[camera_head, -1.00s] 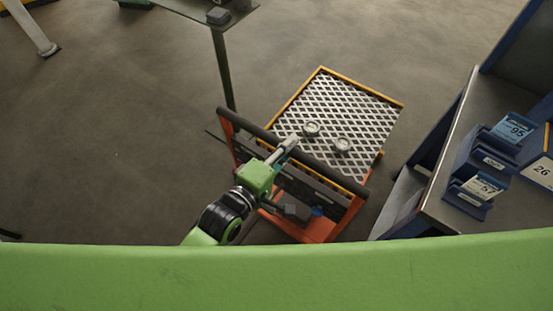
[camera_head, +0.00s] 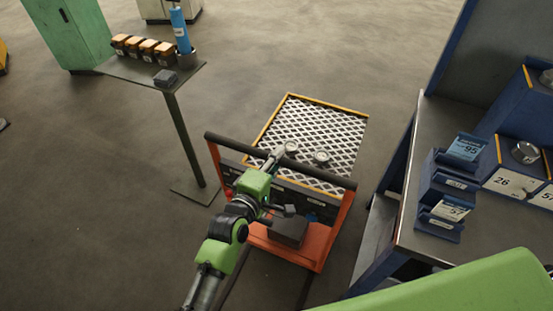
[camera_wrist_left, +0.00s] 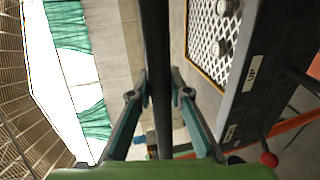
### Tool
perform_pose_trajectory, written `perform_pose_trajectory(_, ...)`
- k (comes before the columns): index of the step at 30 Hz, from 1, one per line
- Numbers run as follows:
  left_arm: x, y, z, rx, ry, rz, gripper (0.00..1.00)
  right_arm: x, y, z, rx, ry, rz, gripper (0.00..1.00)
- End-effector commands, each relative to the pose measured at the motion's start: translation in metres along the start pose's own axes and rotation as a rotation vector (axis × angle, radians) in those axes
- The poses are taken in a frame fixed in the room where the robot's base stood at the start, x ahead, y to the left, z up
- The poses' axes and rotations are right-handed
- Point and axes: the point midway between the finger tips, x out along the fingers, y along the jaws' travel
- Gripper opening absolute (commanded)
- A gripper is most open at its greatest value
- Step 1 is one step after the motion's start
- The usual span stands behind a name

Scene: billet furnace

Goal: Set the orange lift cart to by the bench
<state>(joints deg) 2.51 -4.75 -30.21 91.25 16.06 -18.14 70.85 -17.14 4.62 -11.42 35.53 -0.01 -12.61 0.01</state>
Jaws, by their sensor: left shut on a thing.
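The orange lift cart (camera_head: 318,243) stands on the floor in the middle of the head view, with a mesh-patterned platform (camera_head: 310,128) and a dark push bar (camera_head: 315,174). Two small round pieces lie on the platform. My left gripper (camera_head: 272,160) is shut on the dark push bar, left of its middle. In the left wrist view the gripper's fingers (camera_wrist_left: 158,95) lie on either side of the dark bar (camera_wrist_left: 157,45). The bench (camera_head: 415,215) is just right of the cart, with a narrow floor gap between. My right gripper is not in view.
Blue bins (camera_head: 448,190) and number cards sit on the bench. A small stand (camera_head: 184,135) with orange-brown blocks (camera_head: 143,47) and a blue cylinder (camera_head: 180,30) is left of the cart. A green cabinet (camera_head: 70,35) stands at far left. Floor behind the cart is clear.

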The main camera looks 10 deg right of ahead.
Motion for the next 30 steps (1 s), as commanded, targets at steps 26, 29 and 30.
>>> perform_pose_trajectory(26,-0.021,-0.001,-0.001,0.001,0.002,0.001,0.36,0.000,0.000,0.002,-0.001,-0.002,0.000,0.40)
perform_pose_trajectory(29,-0.040,-0.001,-0.001,0.000,0.002,0.000,0.36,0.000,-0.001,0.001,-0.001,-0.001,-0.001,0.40)
perform_pose_trajectory(30,-0.048,-0.001,-0.001,-0.001,0.002,0.000,0.36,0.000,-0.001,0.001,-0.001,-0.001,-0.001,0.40)
